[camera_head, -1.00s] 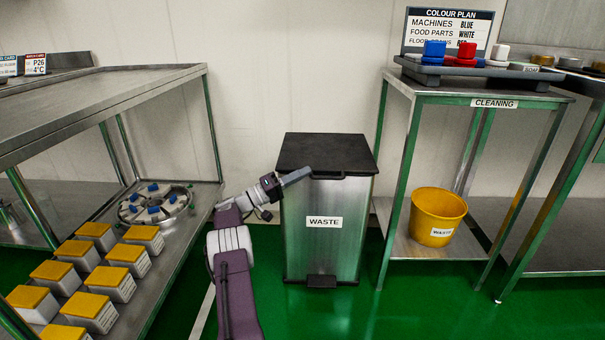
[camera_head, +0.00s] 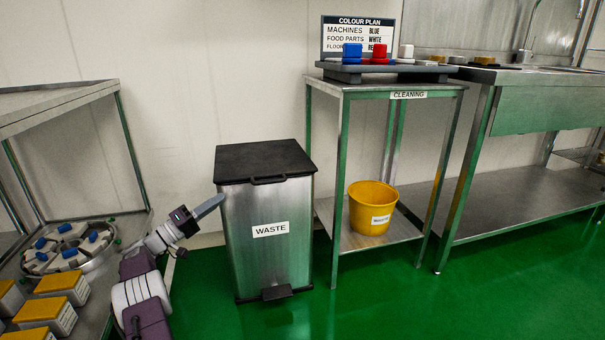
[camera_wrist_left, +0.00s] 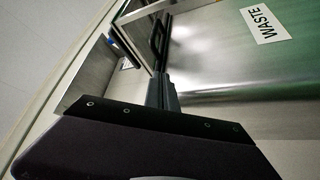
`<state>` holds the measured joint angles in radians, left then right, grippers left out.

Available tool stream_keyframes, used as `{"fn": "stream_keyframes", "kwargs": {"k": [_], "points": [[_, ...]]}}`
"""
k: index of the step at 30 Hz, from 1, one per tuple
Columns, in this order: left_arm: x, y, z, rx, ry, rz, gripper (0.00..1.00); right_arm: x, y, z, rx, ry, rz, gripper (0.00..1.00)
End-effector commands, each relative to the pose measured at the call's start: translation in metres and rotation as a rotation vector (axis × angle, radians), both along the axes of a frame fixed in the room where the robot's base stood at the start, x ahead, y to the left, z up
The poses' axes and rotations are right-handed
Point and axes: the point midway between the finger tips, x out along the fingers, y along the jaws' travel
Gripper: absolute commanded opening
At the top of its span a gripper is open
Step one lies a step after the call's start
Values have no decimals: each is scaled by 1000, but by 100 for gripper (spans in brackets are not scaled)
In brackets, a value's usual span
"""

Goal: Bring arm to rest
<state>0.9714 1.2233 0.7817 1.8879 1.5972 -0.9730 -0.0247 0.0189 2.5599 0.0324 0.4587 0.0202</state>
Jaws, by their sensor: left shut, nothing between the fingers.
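My left arm comes in from the lower left in the head view. Its left gripper (camera_head: 209,206) is shut and empty, a slim grey pair of fingers pointing up and right. The fingertips overlap the left edge of the steel waste bin (camera_head: 268,262) in the picture; I cannot tell whether they touch it. In the left wrist view the dark gripper fingers (camera_wrist_left: 162,95) lie together, with the bin's steel side (camera_wrist_left: 230,75) and WASTE label behind. My right gripper is not in view.
A steel shelf unit (camera_head: 60,97) with a round tray and yellow-topped tubs stands at left. A cleaning table (camera_head: 440,88) with a yellow bucket (camera_head: 372,201) below stands right of the bin. Green floor (camera_head: 400,310) is clear in front.

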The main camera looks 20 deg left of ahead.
Motion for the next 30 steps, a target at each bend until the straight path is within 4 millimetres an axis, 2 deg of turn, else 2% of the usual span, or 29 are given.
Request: {"fn": "stream_keyframes", "kwargs": {"k": [2, 4, 5, 8, 9, 11, 12, 14, 15, 17, 18, 20, 21, 23, 24, 26, 27, 30], "points": [[1, -1, 2, 1, 0, -2, 0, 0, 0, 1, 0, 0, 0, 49], [8, -13, 12, 3, -3, -26, 0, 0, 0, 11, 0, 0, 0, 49], [13, -22, 23, 10, -8, -42, 0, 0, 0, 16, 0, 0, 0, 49], [32, -70, 83, 61, -49, -125, 0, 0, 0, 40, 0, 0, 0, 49], [39, -95, 112, 82, -68, -166, 0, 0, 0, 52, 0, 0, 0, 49], [47, -138, 152, 101, -80, -237, 0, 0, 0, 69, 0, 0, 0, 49], [50, -171, 174, 118, -74, -292, 0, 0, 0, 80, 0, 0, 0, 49], [52, -223, 200, 152, -37, -377, 0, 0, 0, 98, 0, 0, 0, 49], [50, -259, 213, 180, 5, -432, 0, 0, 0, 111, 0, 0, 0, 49], [42, -315, 225, 230, 102, -514, 0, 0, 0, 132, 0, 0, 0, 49], [31, -351, 227, 271, 185, -569, 0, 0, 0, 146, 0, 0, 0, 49], [4, -401, 222, 347, 333, -644, 0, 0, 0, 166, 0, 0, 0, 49], [-20, -429, 213, 410, 445, -685, 0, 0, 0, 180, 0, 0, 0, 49], [-65, -457, 191, 523, 617, -727, 0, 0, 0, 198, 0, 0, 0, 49], [-96, -466, 173, 606, 726, -740, 0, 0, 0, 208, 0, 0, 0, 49], [-142, -465, 146, 736, 869, -739, 0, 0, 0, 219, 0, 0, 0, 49], [-169, -459, 128, 817, 946, -726, 0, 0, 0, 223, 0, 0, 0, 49], [-222, -430, 91, 1001, 1092, -673, 0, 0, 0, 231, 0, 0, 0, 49]]}}
